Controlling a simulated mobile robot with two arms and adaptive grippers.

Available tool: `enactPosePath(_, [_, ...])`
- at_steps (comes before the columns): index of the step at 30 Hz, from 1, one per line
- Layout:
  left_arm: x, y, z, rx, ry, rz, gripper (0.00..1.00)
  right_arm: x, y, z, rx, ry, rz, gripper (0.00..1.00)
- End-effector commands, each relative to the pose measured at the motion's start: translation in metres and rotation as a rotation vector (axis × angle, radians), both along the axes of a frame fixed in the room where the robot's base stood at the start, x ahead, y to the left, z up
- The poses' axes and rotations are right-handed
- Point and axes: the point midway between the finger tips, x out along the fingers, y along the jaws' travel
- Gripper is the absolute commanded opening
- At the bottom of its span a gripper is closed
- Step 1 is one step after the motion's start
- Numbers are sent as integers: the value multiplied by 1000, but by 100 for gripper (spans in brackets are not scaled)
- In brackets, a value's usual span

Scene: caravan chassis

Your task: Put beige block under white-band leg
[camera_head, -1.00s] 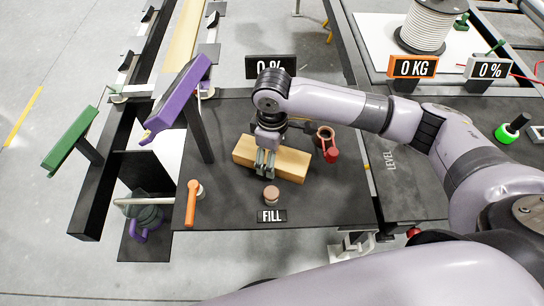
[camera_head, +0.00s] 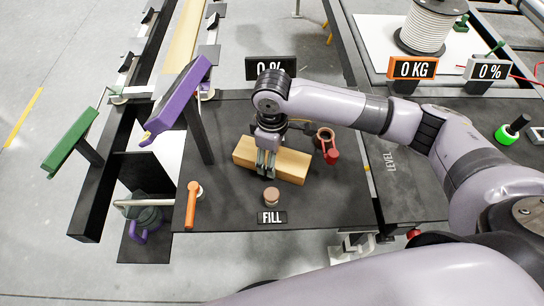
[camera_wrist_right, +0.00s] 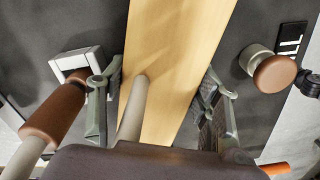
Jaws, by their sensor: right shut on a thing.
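The beige block (camera_head: 290,162) is a long wooden bar lying on the dark platform. My right gripper (camera_head: 265,166) reaches down over it from above and is shut on it near its middle. In the right wrist view the beige block (camera_wrist_right: 185,50) runs between the two fingers of my right gripper (camera_wrist_right: 158,100), one on each long side. The block still appears to rest on the platform. I cannot make out a leg with a white band. My left gripper is not in view.
An orange lever (camera_head: 192,205), a brown knob (camera_head: 271,195) and a red-handled valve (camera_head: 331,151) stand around the block on the platform. A purple bar (camera_head: 178,97) on a post rises at the left.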

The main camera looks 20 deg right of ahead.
Motion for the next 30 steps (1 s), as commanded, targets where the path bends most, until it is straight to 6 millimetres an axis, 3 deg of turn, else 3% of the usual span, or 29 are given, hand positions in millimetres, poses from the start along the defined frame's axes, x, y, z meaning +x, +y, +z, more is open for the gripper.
enactPosePath(5, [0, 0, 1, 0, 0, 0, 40, 1, 1, 8, 2, -3, 0, 14])
enactPosePath(11, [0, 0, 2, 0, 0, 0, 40, 1, 0, 33, 2, -5, 2, 14])
enactPosePath(17, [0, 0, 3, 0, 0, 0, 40, 2, 1, 79, 3, -6, 2, 14])
enactPosePath(24, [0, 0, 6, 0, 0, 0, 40, 1, 1, 147, 2, -5, 2, 14])
enactPosePath(30, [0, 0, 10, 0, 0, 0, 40, 1, 0, 186, -1, -4, 0, 14])
